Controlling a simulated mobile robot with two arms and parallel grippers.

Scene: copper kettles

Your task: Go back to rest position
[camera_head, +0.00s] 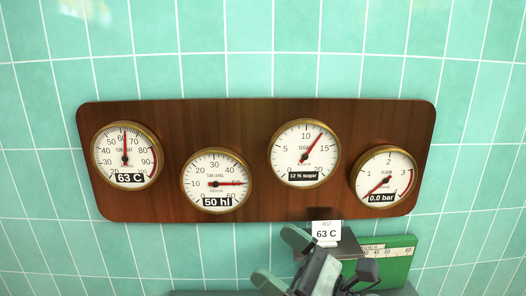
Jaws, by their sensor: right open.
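My right gripper (282,260) is at the bottom centre, below the gauge board. Its two grey-green fingers are apart, with nothing visible between them. My left gripper is out of view.
A brown wooden board (235,120) on the turquoise tiled wall (225,70) carries dials reading 63 C (127,155), 50 hl (215,181), 12 % sugar (305,153) and 0.0 bar (384,177). A green block with a printed scale (398,252) is at lower right, partly hidden.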

